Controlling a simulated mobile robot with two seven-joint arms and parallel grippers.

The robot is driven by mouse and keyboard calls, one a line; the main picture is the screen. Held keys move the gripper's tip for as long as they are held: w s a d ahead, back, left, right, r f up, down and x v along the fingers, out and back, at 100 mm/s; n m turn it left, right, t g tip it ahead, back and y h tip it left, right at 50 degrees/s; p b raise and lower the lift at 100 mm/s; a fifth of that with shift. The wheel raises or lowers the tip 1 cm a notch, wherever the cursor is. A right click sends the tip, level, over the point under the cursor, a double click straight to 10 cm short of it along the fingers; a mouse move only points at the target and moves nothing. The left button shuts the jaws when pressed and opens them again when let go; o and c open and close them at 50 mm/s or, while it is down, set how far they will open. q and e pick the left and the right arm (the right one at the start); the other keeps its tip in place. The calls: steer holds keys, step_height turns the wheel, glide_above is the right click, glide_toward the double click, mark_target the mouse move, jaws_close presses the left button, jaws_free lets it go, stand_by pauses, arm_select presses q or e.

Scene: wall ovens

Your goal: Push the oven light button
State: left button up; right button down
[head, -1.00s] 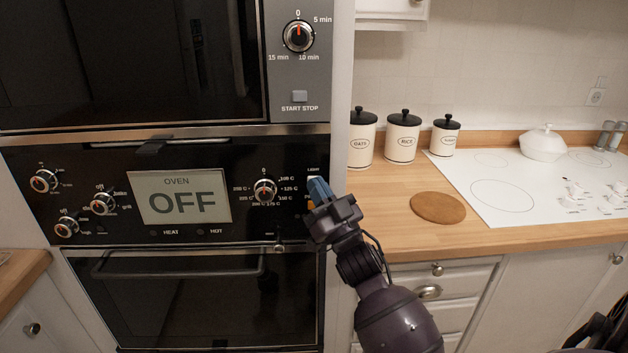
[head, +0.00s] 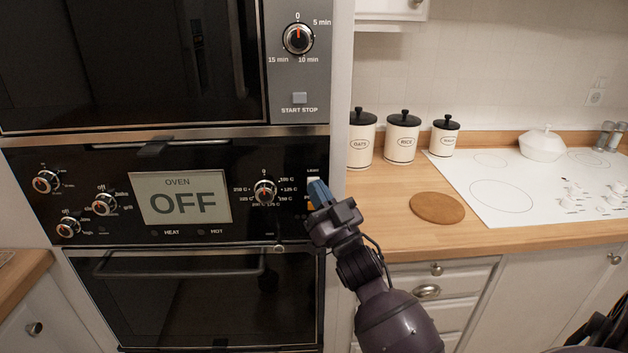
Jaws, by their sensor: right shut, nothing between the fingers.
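The oven light button (head: 312,181) is at the upper right of the oven's black control panel, under a small light label. The oven display (head: 180,197) reads OFF. My left gripper is not in view.
Oven knobs (head: 265,191) sit left of the gripper. The lower oven door has a handle bar (head: 180,265). A microwave (head: 130,60) is above. On the counter at right are canisters (head: 403,140), a round brown board (head: 437,207) and a white hob (head: 500,195).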

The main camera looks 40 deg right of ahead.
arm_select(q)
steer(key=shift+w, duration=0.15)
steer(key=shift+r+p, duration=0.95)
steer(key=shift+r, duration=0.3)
arm_select(e)
steer(key=s+a, duration=0.3)
steer(key=s, duration=0.2)
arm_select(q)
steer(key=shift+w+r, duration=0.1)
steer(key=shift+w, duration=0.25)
